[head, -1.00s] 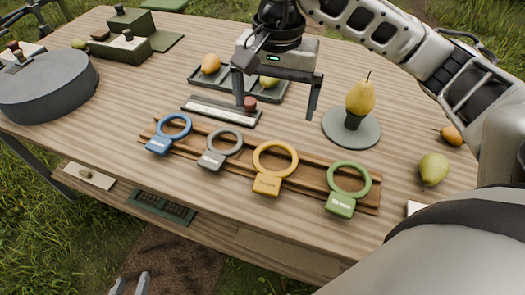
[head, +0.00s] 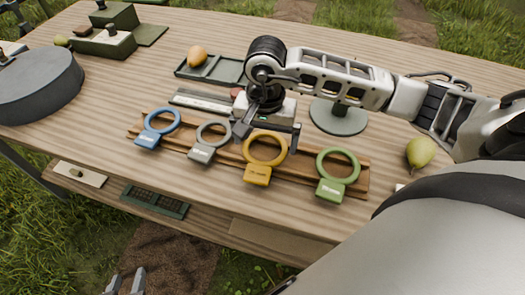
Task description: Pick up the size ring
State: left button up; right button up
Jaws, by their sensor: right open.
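Four size rings with square tags lie on a brown wooden rack (head: 132,132): a blue ring (head: 149,140), a grey ring (head: 202,153), a yellow ring (head: 257,174) and a green ring (head: 331,188). My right gripper (head: 268,140) is open and empty, low over the rack around the top of the yellow ring and just right of the grey ring. I cannot tell whether its fingers touch the yellow ring. My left gripper (head: 125,283) shows only its two fingertips, apart and empty, at the bottom edge below the table.
A green pear (head: 421,152) lies at right. A tray (head: 226,69) with an orange pear (head: 197,57) is behind the rack. A grey round container (head: 38,85) stands at left.

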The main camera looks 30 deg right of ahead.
jog(key=shift+f, duration=0.6)
jog(key=c, duration=0.7)
jog(key=shift+r, duration=0.2)
